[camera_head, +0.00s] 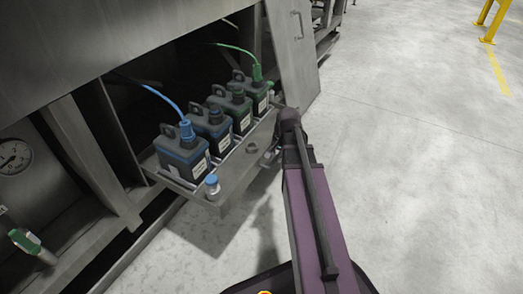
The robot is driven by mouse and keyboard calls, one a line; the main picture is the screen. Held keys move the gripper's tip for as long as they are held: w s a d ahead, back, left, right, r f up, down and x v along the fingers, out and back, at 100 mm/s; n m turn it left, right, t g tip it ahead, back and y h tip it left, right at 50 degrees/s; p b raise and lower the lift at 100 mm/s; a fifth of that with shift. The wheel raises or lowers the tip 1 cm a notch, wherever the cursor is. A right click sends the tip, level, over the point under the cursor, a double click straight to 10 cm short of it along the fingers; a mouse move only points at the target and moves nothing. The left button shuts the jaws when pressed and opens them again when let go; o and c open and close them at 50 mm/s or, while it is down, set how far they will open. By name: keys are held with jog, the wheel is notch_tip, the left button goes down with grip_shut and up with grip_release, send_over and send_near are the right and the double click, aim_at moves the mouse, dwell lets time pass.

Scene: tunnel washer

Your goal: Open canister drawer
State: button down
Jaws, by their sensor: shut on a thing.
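The canister drawer (236,181) is a grey metal tray that stands pulled out from the low opening in the machine. Several dark canisters with blue or green bands stand on it in a row; the nearest canister (182,158) has a blue hose on top. My gripper (269,157) is at the right part of the drawer's front edge, shut on what appears to be the drawer handle. The handle itself and the fingertips are mostly hidden by the gripper and my purple arm.
An open metal door (292,50) stands just beyond the drawer. A pressure gauge (14,156) and a green-handled valve (30,243) are at the left.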

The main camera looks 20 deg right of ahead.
jog(key=shift+s+d, duration=0.65)
jog(key=shift+s, duration=0.3)
jog(key=shift+s+d, duration=0.65)
jog(key=shift+s, duration=0.3)
jog(key=c, duration=0.6)
grip_release()
